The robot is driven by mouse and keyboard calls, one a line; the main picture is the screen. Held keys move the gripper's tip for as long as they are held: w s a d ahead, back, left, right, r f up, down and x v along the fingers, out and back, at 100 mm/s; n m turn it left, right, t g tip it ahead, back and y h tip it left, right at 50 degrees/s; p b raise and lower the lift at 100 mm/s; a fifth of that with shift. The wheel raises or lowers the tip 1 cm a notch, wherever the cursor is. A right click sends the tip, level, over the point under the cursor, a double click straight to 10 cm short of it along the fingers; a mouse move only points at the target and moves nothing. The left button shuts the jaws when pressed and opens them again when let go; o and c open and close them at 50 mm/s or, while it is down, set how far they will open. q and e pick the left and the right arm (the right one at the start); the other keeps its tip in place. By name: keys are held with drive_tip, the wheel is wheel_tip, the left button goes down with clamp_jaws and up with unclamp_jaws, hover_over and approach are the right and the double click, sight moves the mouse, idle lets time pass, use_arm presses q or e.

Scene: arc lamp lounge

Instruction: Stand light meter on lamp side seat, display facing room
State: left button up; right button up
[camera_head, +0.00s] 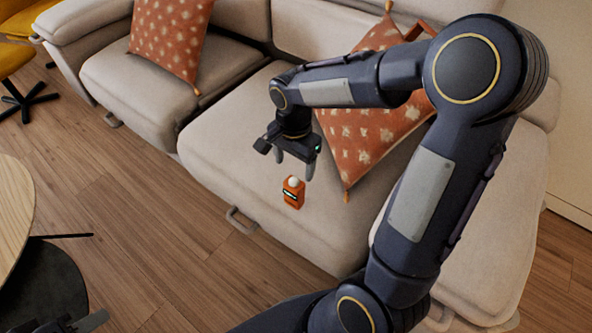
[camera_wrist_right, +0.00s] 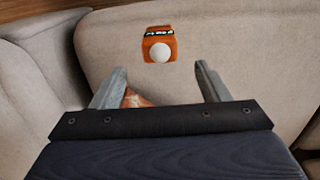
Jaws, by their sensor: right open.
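The light meter (camera_head: 293,192) is a small orange box with a white dome on top and a dark display band. It stands upright on the middle seat cushion (camera_head: 235,130) of the beige sofa, near the front edge, with the display towards the room. It also shows in the right wrist view (camera_wrist_right: 159,45), ahead of the fingertips. My right gripper (camera_head: 294,172) is open and empty, just above and behind the meter, apart from it. My left gripper (camera_head: 82,322) is only partly visible at the bottom left corner, and its fingers cannot be read.
An orange patterned cushion (camera_head: 365,130) leans on the sofa close behind my right gripper. Another patterned cushion (camera_head: 170,38) is on the left seat. A round wooden table (camera_head: 12,205) stands at the left. The wooden floor (camera_head: 150,210) between table and sofa is clear.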

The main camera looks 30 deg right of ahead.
drive_tip(key=s+a+r+n+t+y, duration=0.2)
drive_tip(key=s+r+n, duration=0.1)
drive_tip(key=s+n, duration=0.3)
drive_tip(key=s+a+r+n+t+y, duration=0.1)
drive_tip(key=s+a+r+n+t, duration=0.1)
drive_tip(key=s, duration=0.9)
drive_tip(key=shift+r+n+t+y, duration=0.4)
drive_tip(key=shift+r+n+t, duration=0.4)
drive_tip(key=shift+r+n, duration=0.8)
drive_tip(key=shift+a+f+n, duration=0.1)
drive_tip(key=shift+f+n, duration=0.2)
drive_tip(key=shift+f, duration=0.05)
